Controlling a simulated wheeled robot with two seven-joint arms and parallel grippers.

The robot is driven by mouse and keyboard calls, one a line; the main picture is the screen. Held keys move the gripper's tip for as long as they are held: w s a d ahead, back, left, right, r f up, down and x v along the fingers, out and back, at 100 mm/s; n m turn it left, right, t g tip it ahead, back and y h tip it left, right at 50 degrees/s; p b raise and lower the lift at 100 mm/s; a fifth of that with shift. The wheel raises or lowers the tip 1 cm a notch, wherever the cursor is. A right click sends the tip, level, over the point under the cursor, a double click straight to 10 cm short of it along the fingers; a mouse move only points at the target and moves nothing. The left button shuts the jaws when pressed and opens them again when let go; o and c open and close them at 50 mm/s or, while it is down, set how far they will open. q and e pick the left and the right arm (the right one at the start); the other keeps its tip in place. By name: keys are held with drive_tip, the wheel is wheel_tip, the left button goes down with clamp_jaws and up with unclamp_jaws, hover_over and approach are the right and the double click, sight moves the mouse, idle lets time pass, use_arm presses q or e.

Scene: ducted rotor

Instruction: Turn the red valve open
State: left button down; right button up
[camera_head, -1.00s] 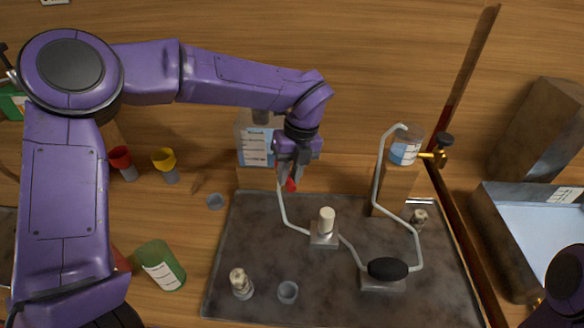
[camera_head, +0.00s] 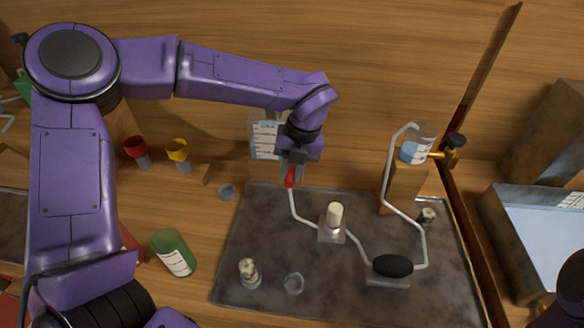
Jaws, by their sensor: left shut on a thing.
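The red valve (camera_head: 290,178) sits at the top of a thin white pipe, near the back left of a dark tray (camera_head: 330,284). My left gripper (camera_head: 291,172) comes down on it from above and is shut on it; the fingers partly hide the valve. The pipe (camera_head: 294,208) runs from the valve to a small block with a white cylinder (camera_head: 334,214). Behind the gripper stands a labelled container (camera_head: 264,140), partly hidden. My right gripper is not in view; only a dark purple part of my body shows at the lower right edge.
A black oval piece (camera_head: 392,265) sits on a block on the tray. A labelled jar (camera_head: 417,146) with a brass valve stands on a wooden block at the back right. Red and yellow funnels (camera_head: 178,150) and a green bottle (camera_head: 173,252) stand left of the tray.

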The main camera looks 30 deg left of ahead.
use_arm(q)
drive_tip(key=c, duration=1)
unclamp_jaws()
drive_tip(key=shift+r, duration=0.15)
drive_tip(key=r, duration=0.3)
drive_tip(key=d+r, duration=0.1)
drive_tip(key=r, duration=0.2)
drive_tip(key=r+b, duration=0.1)
drive_tip(key=r, duration=0.3)
drive_tip(key=shift+w+d+r, duration=0.1)
drive_tip(key=shift+w+d, duration=0.3)
